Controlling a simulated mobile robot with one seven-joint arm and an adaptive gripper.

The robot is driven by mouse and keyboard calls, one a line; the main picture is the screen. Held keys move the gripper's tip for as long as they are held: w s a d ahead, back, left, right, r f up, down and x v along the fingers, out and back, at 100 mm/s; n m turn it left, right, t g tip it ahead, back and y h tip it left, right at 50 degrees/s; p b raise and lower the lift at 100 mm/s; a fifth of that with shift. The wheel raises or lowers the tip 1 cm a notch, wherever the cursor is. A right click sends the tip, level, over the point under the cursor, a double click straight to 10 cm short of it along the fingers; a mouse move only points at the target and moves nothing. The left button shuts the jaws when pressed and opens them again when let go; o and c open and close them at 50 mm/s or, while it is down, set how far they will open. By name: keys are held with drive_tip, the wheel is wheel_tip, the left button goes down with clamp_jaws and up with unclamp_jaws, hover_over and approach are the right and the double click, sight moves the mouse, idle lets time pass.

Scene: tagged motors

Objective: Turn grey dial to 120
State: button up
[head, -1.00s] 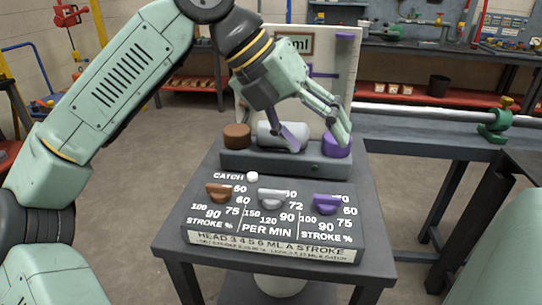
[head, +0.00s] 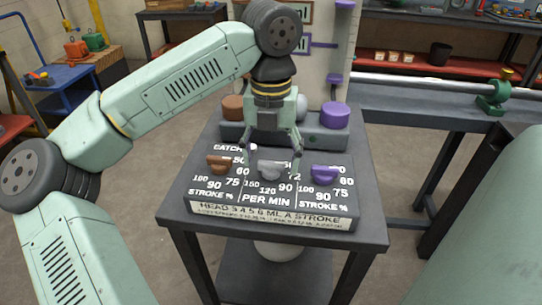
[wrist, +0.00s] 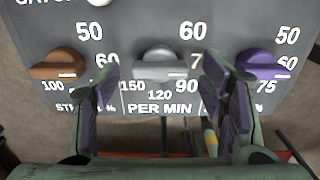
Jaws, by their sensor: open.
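The grey dial (head: 270,169) is the middle of three dials on the slanted panel (head: 185,205). In the wrist view the grey dial (wrist: 160,66) has its bar lying crosswise, with a white line toward its right end, on the side of the partly hidden 7-something mark. The 120 mark (wrist: 159,95) is below the dial in that view, between 150 and 90. My gripper (head: 272,153) points down over the panel, open and empty. In the wrist view its fingers (wrist: 163,72) are spread either side of the grey dial, with gaps; contact does not show.
A brown dial (head: 219,165) is on the left and a purple dial (head: 325,171) on the right, both close to the fingers. Behind stands a raised block with a brown knob (head: 232,107) and a purple knob (head: 335,115). A white button (wrist: 97,2) is at upper left.

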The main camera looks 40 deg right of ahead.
drive_tip(key=shift+f, duration=0.45)
drive_tip(key=c, duration=1.2)
drive_tip(key=shift+o, duration=0.2)
